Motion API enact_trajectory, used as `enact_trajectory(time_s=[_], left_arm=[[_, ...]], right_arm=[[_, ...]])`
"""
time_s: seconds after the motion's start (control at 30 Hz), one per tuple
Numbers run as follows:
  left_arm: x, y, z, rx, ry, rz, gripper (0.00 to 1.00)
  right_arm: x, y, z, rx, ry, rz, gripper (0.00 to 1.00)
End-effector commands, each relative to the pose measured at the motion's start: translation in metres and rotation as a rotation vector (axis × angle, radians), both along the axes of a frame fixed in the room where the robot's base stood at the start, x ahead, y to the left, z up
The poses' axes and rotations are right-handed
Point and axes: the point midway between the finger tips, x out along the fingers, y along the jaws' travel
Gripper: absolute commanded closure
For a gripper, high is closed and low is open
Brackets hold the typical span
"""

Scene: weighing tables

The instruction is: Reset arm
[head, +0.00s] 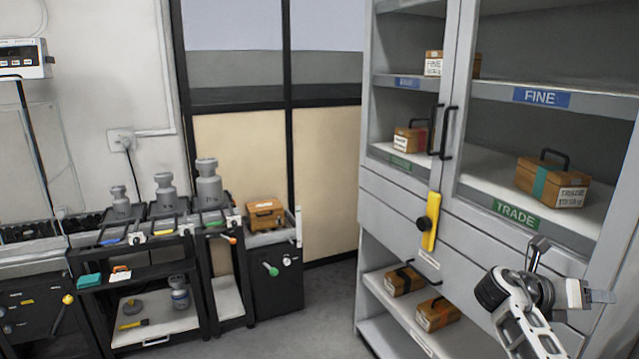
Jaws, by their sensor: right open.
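My right arm comes in from the bottom right. Its gripper (603,296) is small and seen from the side in front of the lower right part of the grey cabinet. It is open, and I see nothing between its fingers. It looks clear of the wooden cases, though its exact distance from the cabinet front is hard to judge. My left gripper is not in view.
The grey cabinet (400,205) holds wooden cases, including one on the TRADE shelf (552,184) and one low down (438,314). A yellow latch (431,222) sits on its front. Metal weights (209,185) and a wooden case (265,214) stand at left. Open floor (318,300) lies between.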

Motion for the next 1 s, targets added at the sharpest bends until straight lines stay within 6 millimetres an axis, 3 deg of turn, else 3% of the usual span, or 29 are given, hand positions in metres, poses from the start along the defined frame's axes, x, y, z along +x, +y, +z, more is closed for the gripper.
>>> enact_trajectory(time_s=[0.03,0.07,0.27,0.43,0.57,0.7,0.8,1.0], left_arm=[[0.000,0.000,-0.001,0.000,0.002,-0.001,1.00],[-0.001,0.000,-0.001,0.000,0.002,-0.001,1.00],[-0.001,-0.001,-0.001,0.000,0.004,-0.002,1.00],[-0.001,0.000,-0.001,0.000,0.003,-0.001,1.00],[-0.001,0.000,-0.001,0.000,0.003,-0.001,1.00],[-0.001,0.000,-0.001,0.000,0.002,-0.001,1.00],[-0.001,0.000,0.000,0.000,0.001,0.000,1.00],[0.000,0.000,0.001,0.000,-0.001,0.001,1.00]], right_arm=[[-0.011,-0.015,0.014,-0.019,-0.040,-0.018,0.37],[-0.007,-0.014,0.013,-0.006,-0.083,-0.005,0.37],[0.037,0.001,-0.003,0.167,-0.506,0.101,0.37],[0.079,0.025,-0.013,0.433,-0.955,0.149,0.37],[0.114,0.056,-0.014,0.772,-1.376,0.113,0.37],[0.143,0.092,-0.004,1.205,-1.780,-0.032,0.37],[0.155,0.112,0.007,1.489,-1.978,-0.178,0.37],[0.167,0.142,0.032,1.983,-2.203,-0.521,0.37]])
